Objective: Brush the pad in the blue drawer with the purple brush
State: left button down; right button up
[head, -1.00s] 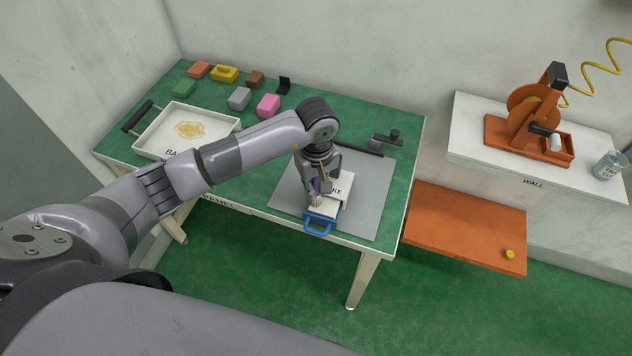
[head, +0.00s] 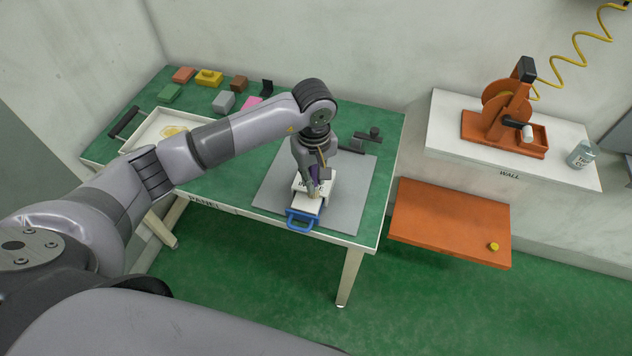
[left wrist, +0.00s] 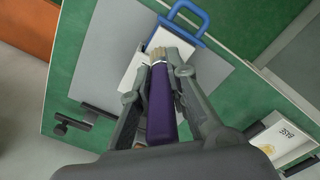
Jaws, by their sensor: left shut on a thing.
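The purple brush (left wrist: 161,100) is held between the fingers of my left gripper (head: 313,190), which is shut on its handle. In the left wrist view its pale bristles (left wrist: 155,55) point toward the drawer with the blue handle (head: 302,219). That drawer is pulled out at the front of a white box (head: 327,187) on the grey mat. The bristle tip is at or just above the open drawer; I cannot tell whether it touches. The pad inside is hidden or too small to make out. My right gripper is not in view.
The grey mat (head: 348,205) lies on the green table (head: 220,172). A white tray (head: 150,137) with a yellowish patch and several colored blocks are at the left. A dark clamp-like fixture (head: 362,140) stands behind. An orange shelf (head: 450,220) and a white wall shelf (head: 450,147) are at the right.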

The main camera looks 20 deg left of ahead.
aim_at(314, 169)
pick_arm(q)
jog(key=shift+r+p, duration=0.55)
jog(key=shift+r, duration=1.05)
